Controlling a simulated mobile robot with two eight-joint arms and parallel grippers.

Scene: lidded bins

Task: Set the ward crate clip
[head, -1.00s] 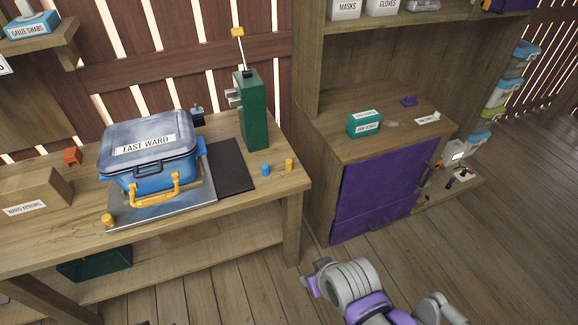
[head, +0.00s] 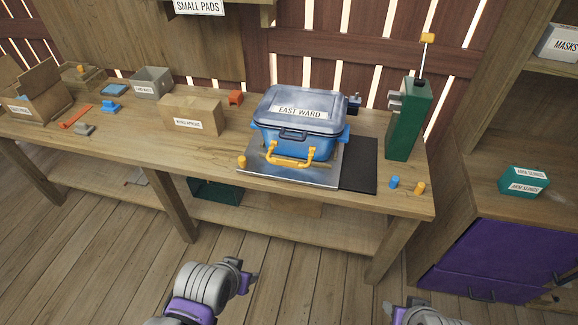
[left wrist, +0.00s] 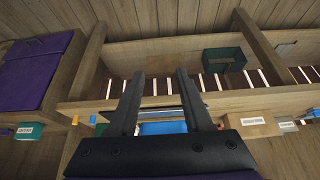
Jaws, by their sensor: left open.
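The blue crate (head: 268,140) with a grey lid labelled EAST WARD (head: 300,111) sits on a metal plate (head: 255,166) on the bench. A yellow clip (head: 290,158) hangs at its front, below a dark handle; I cannot tell whether it is latched. My left gripper (head: 246,283) is low in front of the bench, apart from the crate. In the left wrist view the left gripper (left wrist: 158,76) is open and empty, with a blue part of the crate (left wrist: 163,128) beyond its fingers. My right gripper (head: 389,309) is barely visible at the bottom edge.
A green post (head: 405,125) stands right of the crate beside a black mat (head: 359,165). Blue (head: 393,182) and yellow (head: 419,187) pegs stand near the bench corner. A cardboard box (head: 190,114) is left of the crate. A purple-fronted cabinet (head: 480,255) is at right. Floor before the bench is clear.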

